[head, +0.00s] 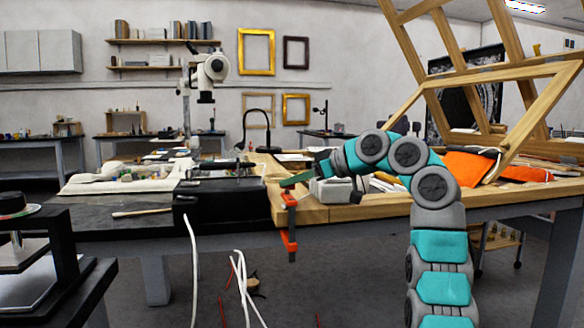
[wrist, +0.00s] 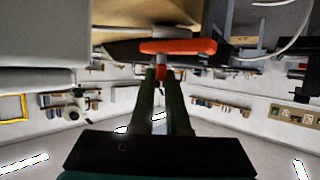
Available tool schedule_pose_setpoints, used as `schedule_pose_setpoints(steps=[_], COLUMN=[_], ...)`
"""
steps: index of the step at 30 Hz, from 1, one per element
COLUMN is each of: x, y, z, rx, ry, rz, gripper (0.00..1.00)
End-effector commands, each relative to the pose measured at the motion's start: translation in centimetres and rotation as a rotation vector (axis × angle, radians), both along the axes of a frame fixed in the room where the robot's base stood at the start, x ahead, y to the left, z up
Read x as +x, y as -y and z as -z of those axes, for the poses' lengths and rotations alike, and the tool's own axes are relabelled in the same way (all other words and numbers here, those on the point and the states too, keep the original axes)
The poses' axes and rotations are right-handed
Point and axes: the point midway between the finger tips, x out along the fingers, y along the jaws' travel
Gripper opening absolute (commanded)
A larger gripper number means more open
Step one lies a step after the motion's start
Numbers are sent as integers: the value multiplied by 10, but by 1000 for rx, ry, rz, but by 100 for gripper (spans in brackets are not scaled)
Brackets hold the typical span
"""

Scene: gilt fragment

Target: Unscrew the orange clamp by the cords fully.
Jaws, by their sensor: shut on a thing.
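The orange clamp (head: 290,242) hangs at the front edge of the wooden table, beside the dark bench. Its upper orange part shows just above the tabletop and a dark bar runs down its middle. My gripper (head: 291,181) reaches in from the right at the clamp's upper end. In the wrist view, the two dark green fingers of my gripper (wrist: 161,76) are shut on a small orange-red piece of the orange clamp (wrist: 178,47). The fingers partly hide that piece. White cords (head: 242,285) and thin red cords hang below and left of the clamp.
A black box (head: 205,205) stands left of the clamp on the dark bench. Orange cloth (head: 465,168) and a wooden frame (head: 535,115) are at the right.

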Motion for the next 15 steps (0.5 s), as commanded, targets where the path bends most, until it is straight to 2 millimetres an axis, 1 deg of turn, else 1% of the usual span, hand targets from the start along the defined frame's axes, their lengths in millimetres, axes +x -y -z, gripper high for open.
schedule_pose_setpoints(steps=[15], x=[7], y=[2], z=[-3], rx=[-3], ry=[-5], rz=[-159], gripper=[0])
